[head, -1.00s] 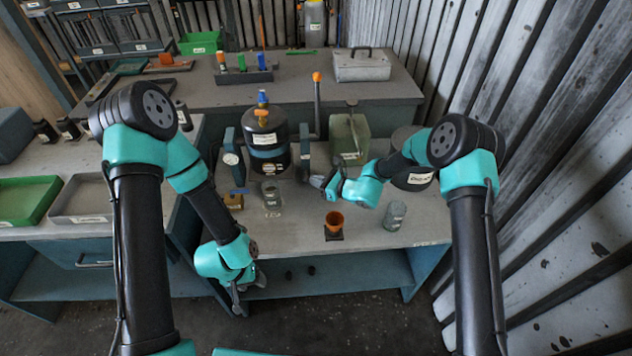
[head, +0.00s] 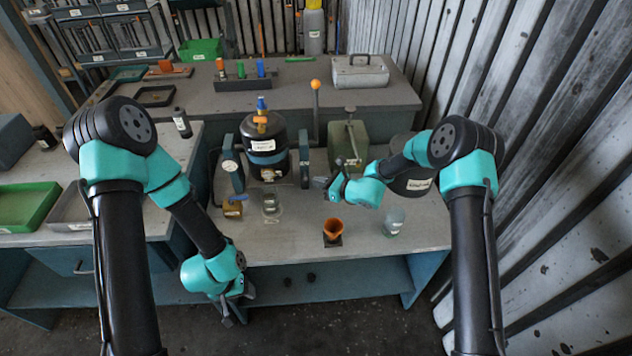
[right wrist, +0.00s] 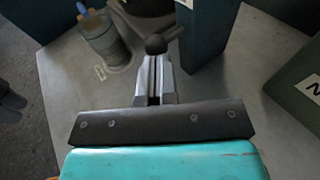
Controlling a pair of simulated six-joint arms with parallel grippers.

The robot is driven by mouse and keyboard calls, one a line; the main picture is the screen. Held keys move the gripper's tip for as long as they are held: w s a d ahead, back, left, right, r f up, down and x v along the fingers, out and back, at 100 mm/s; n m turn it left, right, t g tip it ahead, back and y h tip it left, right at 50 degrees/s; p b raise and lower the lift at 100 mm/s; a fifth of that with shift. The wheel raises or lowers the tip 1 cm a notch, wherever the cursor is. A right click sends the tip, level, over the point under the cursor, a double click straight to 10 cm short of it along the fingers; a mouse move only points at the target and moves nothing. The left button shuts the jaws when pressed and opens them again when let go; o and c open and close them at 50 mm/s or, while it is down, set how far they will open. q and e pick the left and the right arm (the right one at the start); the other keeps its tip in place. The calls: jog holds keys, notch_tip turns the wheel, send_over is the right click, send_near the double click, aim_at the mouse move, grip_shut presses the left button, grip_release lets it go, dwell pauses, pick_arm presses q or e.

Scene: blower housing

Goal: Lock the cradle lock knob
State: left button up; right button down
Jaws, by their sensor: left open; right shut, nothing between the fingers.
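The black blower housing (head: 265,147) stands upright between the two blue-grey posts of the cradle (head: 304,155). In the right wrist view a dark round knob (right wrist: 155,44) on a short stem sits beside a blue-grey post, just past my fingertips. I take it for the cradle lock knob; I cannot tell whether the fingers touch it. In the head view I cannot make it out. My right gripper (head: 329,184) is shut and empty, in front and to the right of the cradle; its fingers show in the right wrist view (right wrist: 155,75). My left gripper (head: 238,308) is open and empty, low before the bench front.
An orange funnel-like cup (head: 333,228) and a glass jar (head: 393,223) stand near the front of the bench. A green box (head: 347,146) is right of the cradle. A clear jar (head: 271,203) and a brass block (head: 232,208) stand in front of it.

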pick_arm(q)
jog(key=shift+w+d, duration=0.1)
pick_arm(e)
jog(key=v, duration=1.2)
jog(key=shift+s+d, duration=0.1)
jog(key=shift+s, duration=0.05)
